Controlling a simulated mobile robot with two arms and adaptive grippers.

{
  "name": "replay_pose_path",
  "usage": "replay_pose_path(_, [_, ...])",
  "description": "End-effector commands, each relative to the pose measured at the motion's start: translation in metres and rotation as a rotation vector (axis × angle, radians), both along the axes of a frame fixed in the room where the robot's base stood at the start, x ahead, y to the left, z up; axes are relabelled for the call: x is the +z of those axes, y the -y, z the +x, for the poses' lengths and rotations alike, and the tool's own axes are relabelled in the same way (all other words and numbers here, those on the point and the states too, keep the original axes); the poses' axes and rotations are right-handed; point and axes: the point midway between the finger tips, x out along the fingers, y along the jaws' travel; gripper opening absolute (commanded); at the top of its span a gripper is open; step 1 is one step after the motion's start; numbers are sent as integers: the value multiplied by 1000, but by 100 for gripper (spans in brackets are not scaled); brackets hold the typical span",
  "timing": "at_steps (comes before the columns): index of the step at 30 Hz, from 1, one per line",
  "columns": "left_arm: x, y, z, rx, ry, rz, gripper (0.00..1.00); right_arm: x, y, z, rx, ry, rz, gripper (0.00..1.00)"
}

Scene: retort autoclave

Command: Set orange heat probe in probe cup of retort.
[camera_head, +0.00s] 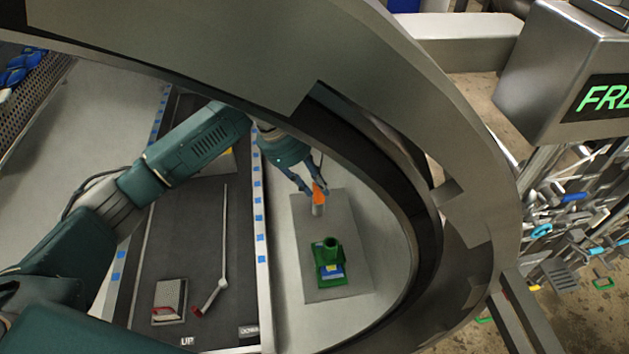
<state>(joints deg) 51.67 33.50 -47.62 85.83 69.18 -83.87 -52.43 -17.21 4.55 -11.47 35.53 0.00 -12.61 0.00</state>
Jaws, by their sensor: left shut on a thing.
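My left gripper (311,190) reaches in from the left, inside the round metal opening of the retort (440,110). It is shut on the orange heat probe (319,193), whose top shows orange with a grey part below. I cannot tell how far the probe's lower end is from the plate under it. A green cup-like holder (329,248), with a round open mouth and a blue and yellow label, stands on the grey plate (350,220). The probe is beyond this holder, apart from it. My right gripper is not in view.
A dark tray-like strip (200,240) with blue-marked rails lies left of the plate. On it are a small box (170,300) and a thin rod with a red end (208,297). The curved metal rim closes off the right side. A display box (570,80) stands outside.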

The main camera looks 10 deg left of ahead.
Motion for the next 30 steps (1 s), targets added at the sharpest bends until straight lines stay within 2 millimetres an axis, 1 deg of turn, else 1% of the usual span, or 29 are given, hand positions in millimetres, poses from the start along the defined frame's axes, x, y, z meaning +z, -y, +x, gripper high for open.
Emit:
replay_pose_path(4, [0, 0, 0, 0, 0, 0, 0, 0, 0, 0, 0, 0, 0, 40])
replay_pose_path(5, [0, 0, 0, 0, 0, 0, 29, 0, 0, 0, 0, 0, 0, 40])
replay_pose_path(6, [0, 0, 0, 0, 0, 0, 37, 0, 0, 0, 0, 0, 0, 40])
replay_pose_path(8, [0, 0, 0, 0, 0, 0, 49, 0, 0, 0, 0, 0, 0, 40])
replay_pose_path(16, [0, 0, 0, 0, 0, 0, 49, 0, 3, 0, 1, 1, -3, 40])
replay_pose_path(20, [7, -3, 0, 1, 1, 0, 49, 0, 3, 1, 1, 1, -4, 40])
replay_pose_path(23, [21, -9, -1, 3, 4, 1, 49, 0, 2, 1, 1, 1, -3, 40])
replay_pose_path(30, [68, -28, -9, 1, 4, 0, 49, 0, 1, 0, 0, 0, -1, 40])
